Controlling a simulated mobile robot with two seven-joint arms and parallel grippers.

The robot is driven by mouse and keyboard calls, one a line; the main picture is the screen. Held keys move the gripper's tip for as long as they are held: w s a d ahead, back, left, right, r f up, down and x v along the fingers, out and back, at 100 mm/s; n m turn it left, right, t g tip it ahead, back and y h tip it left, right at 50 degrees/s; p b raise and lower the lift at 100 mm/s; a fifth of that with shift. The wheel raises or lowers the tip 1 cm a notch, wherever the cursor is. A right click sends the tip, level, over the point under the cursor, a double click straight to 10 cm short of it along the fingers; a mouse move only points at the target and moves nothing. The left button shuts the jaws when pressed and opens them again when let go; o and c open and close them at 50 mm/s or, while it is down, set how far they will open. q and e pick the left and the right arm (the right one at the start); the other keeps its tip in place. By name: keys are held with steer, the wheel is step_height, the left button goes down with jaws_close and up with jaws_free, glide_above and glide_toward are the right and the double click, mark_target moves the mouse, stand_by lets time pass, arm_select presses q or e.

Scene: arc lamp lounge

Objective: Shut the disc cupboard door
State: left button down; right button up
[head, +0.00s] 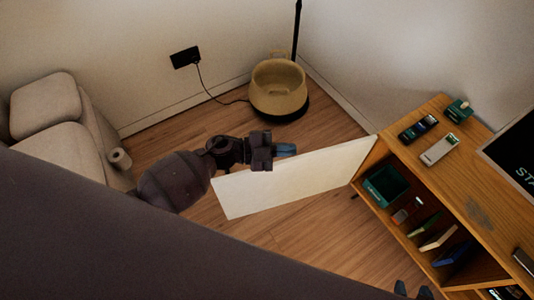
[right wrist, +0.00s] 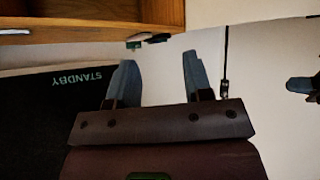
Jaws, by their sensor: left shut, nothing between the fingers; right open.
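The disc cupboard (head: 455,195) is a wooden unit at the right of the head view. Its white door (head: 285,190) stands wide open, reaching left from the cupboard's far end. My left gripper (head: 288,150) is shut and empty at the door's top edge, towards its free end; I cannot tell whether it touches. My right gripper (head: 412,291) shows only its blue fingertips at the bottom of the head view, in front of the cupboard. In the right wrist view my right gripper (right wrist: 157,80) is open and empty.
Inside the cupboard are a green bin (head: 385,187) and several cases. Remotes (head: 418,128) and a screen (head: 515,150) are on its top. A basket (head: 278,88) stands in the corner beyond the door, and a sofa (head: 60,130) at left. Floor before the cupboard is clear.

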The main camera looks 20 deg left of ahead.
arm_select(q)
steer(key=w+a+f+m+g+y+b, duration=0.2)
steer(key=w+f+m+g+y, duration=0.4)
steer(key=g, duration=0.3)
steer(key=w+a+f+g+y+b, duration=0.1)
steer(key=w+a+y, duration=0.2)
steer(key=a+y, duration=0.15)
steer(key=w+a+f+g+y, duration=0.1)
steer(key=w+a+y, duration=0.2)
steer(key=a, duration=0.3)
steer(key=s+d+f+b, duration=0.2)
steer(key=s+d+f, duration=0.2)
steer(key=f, duration=0.5)
steer(key=shift+s+d+b, duration=0.25)
steer(key=shift+s+b, duration=0.05)
steer(key=shift+s, duration=0.7)
arm_select(e)
steer(key=shift+g, duration=0.4)
step_height(320, 180, down, 5)
steer(key=shift+a+f, duration=0.1)
steer(key=shift+a, duration=0.05)
arm_select(q)
steer(key=shift+r, duration=0.1)
